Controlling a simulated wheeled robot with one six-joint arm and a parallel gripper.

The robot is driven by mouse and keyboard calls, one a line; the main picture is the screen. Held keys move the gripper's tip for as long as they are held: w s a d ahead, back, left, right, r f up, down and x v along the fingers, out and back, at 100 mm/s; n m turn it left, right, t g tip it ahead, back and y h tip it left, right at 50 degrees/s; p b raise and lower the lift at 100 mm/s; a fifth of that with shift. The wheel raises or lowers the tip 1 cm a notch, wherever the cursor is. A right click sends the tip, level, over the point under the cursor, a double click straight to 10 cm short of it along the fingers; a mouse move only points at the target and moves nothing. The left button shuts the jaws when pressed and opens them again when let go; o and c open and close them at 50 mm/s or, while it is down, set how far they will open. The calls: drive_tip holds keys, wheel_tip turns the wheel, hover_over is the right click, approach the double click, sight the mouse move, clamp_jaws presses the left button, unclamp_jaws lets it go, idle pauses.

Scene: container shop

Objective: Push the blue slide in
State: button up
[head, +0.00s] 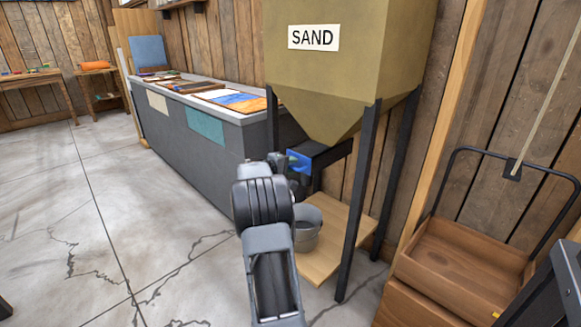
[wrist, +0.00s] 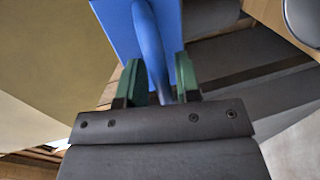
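The blue slide (head: 299,161) sits below the cone of the sand hopper (head: 345,70), partly hidden by my gripper. In the wrist view the blue slide (wrist: 112,14) shows as a flat blue plate with a rounded blue handle (wrist: 152,45). My gripper (head: 290,165) is at the slide; in the wrist view its two green fingers (wrist: 160,85) stand on either side of the handle. A gap shows between the handle and the right finger; the left finger is close to it. The fingers look open around the handle, not closed on it.
A grey bucket (head: 306,236) stands on a wooden board (head: 322,262) under the hopper. Black hopper legs (head: 358,200) stand right of my arm. A grey counter (head: 185,130) lies behind to the left, a wooden box (head: 462,265) at right. The floor at left is clear.

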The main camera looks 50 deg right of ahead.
drive_tip(key=shift+o, duration=0.6)
drive_tip(key=shift+w+a, duration=0.1)
drive_tip(key=shift+w, duration=0.05)
drive_tip(key=p+v, duration=0.3)
drive_tip(key=v, duration=1)
drive_tip(key=shift+a, duration=0.35)
